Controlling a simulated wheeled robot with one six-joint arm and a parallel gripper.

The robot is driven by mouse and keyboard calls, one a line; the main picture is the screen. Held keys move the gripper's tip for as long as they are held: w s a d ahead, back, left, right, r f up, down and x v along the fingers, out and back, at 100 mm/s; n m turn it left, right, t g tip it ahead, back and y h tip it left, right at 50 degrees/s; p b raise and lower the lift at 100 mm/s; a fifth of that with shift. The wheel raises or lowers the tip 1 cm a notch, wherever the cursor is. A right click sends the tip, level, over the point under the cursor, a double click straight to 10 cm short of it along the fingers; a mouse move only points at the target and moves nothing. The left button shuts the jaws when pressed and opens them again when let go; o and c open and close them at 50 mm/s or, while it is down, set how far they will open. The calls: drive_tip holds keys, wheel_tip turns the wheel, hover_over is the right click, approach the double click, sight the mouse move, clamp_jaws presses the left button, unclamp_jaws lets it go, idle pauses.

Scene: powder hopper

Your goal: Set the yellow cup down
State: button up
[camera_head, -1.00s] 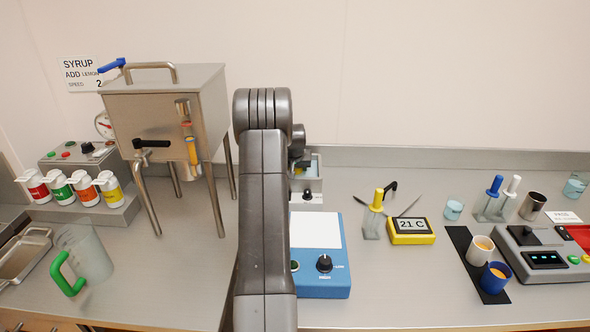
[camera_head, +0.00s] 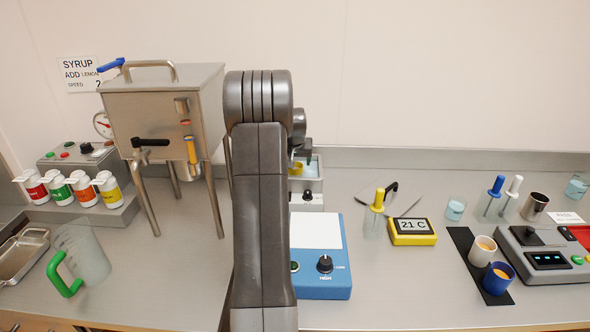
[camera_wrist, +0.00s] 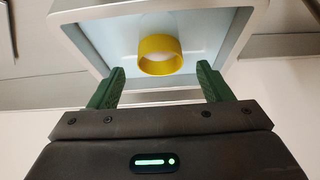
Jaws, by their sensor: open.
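The yellow cup (camera_wrist: 160,66) stands in the pale basin of a grey box-shaped device (camera_wrist: 70,25) in the wrist view. In the head view a small yellow part of the cup (camera_head: 296,170) shows in this device (camera_head: 309,186), behind the blue box; my arm hides the rest. My gripper (camera_wrist: 161,70) has two green fingers spread apart, one on either side of the cup in the picture. Clear gaps show between each finger and the cup, so it holds nothing.
A blue box with a knob (camera_head: 322,284) stands in front of the device. A yellow thermometer display (camera_head: 412,232) and a yellow-handled tool (camera_head: 378,200) are to its right. A steel hopper on legs (camera_head: 165,105) stands to the left.

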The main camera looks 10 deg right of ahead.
drive_tip(key=v, duration=0.5)
drive_tip(key=shift+b, duration=0.3)
idle(0.9)
